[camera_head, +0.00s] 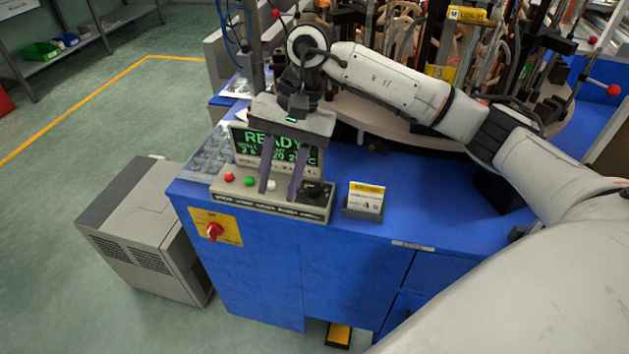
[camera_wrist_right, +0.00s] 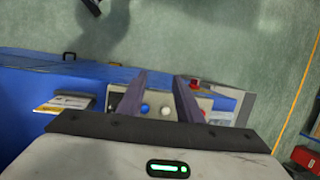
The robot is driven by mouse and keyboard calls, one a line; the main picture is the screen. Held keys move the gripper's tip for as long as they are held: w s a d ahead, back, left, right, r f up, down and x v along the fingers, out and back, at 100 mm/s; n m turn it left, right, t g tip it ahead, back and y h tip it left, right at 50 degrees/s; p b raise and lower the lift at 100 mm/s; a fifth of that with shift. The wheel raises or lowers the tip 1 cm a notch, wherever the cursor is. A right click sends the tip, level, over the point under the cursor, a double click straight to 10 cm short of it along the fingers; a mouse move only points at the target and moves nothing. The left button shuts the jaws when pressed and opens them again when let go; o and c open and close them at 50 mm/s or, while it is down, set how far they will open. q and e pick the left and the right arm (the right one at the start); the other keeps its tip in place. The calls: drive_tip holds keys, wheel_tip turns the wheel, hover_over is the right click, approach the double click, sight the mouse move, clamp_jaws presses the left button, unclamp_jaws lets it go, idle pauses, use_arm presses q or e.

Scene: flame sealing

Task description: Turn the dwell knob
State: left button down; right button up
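The control panel (camera_head: 236,199) stands on the blue cabinet's top, with a lit display (camera_head: 250,142) reading READY. A black knob (camera_head: 318,190), likely the dwell knob, is at the panel's right end. My right gripper (camera_head: 279,194) is open and empty above the panel, its two purple-grey fingers apart and left of the knob. In the right wrist view the fingers (camera_wrist_right: 160,78) frame a blue button (camera_wrist_right: 145,108) and a white button (camera_wrist_right: 167,112). I cannot make out the knob there; the left finger may cover it. My left gripper is not in view.
A small card holder (camera_head: 363,200) stands just right of the panel. A red switch (camera_head: 214,231) is on the cabinet front. Behind stands a round table (camera_head: 400,122) crowded with fixtures. A grey box unit (camera_head: 140,230) stands on the floor at left.

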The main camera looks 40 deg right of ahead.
sight(314, 187)
drive_tip(key=w+d+r+h, duration=0.1)
drive_tip(key=d+r+h, duration=0.25)
drive_tip(key=d, duration=0.55)
drive_tip(key=shift+n+t, duration=0.3)
drive_tip(key=shift+n, duration=0.2)
drive_tip(key=f, duration=0.5)
drive_tip(key=f+p, duration=0.1)
drive_tip(key=f, duration=0.4)
drive_tip(key=shift+w+a, duration=0.15)
drive_tip(key=shift+w, duration=0.05)
drive_tip(key=c, duration=0.8)
drive_tip(key=shift+o, duration=0.2)
